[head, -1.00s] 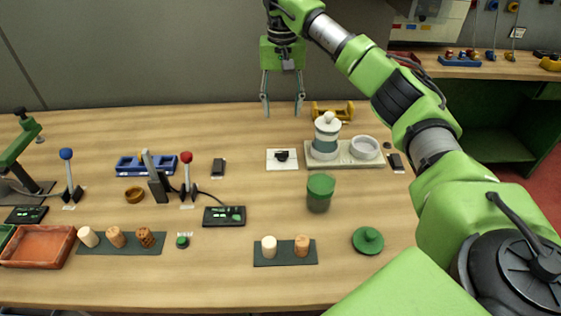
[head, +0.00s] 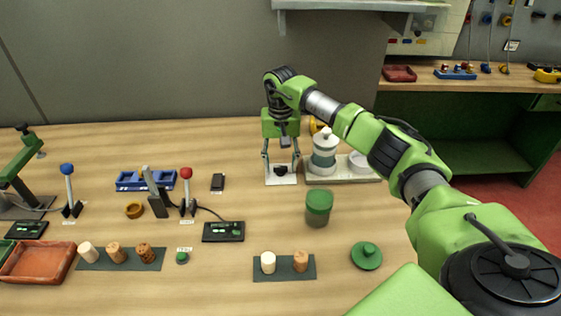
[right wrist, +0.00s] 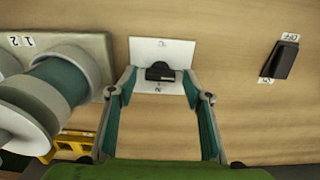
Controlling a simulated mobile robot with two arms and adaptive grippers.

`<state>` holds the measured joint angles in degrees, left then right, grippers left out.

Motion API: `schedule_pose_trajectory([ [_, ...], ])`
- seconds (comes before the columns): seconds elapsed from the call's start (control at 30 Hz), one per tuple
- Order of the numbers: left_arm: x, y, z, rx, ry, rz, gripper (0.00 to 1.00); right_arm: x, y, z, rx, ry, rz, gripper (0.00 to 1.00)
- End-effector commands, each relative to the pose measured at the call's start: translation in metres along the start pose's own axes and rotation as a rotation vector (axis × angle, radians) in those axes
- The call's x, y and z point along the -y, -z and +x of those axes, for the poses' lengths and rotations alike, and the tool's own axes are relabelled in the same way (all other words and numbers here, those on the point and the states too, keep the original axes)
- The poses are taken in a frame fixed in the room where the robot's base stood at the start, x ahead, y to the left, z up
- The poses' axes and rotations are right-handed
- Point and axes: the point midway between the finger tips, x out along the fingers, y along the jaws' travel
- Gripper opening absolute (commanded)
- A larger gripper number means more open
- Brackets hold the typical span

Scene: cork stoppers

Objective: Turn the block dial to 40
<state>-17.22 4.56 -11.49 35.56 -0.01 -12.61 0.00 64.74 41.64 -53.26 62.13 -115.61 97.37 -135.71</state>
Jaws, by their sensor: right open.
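The block dial is a black knob (head: 281,170) on a white square plate (head: 274,181) at the back of the bench. In the right wrist view the knob (right wrist: 160,72) sits between my fingertips on its plate (right wrist: 160,50), which bears small dark marks too small to read. My right gripper (head: 281,160) is open and points down over the dial, with one finger on each side of the knob. In the right wrist view the gripper (right wrist: 160,88) shows no contact that I can make out. My left gripper is not in view.
A green canister (head: 318,208) stands in front. Levers and cork mats are farther forward and left.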

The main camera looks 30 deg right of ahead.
Motion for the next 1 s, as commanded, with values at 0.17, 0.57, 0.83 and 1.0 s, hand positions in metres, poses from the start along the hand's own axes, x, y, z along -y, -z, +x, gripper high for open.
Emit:
schedule_pose_trajectory([
  [0.17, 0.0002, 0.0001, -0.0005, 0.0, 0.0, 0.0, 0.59, 0.0001, -0.0001, 0.0039, 0.0, 0.001, 0.0, 0.46],
  [0.57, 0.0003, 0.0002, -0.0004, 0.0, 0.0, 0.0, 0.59, 0.0, -0.0001, 0.0034, 0.0, 0.0, 0.0, 0.07],
  [0.83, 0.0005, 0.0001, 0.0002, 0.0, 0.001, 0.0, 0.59, -0.0002, 0.0001, 0.0032, 0.0, -0.001, 0.033, 0.07],
  [1.0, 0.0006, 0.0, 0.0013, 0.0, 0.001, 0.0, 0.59, 0.0, 0.0002, 0.0029, -0.001, -0.001, 0.112, 0.07],
])
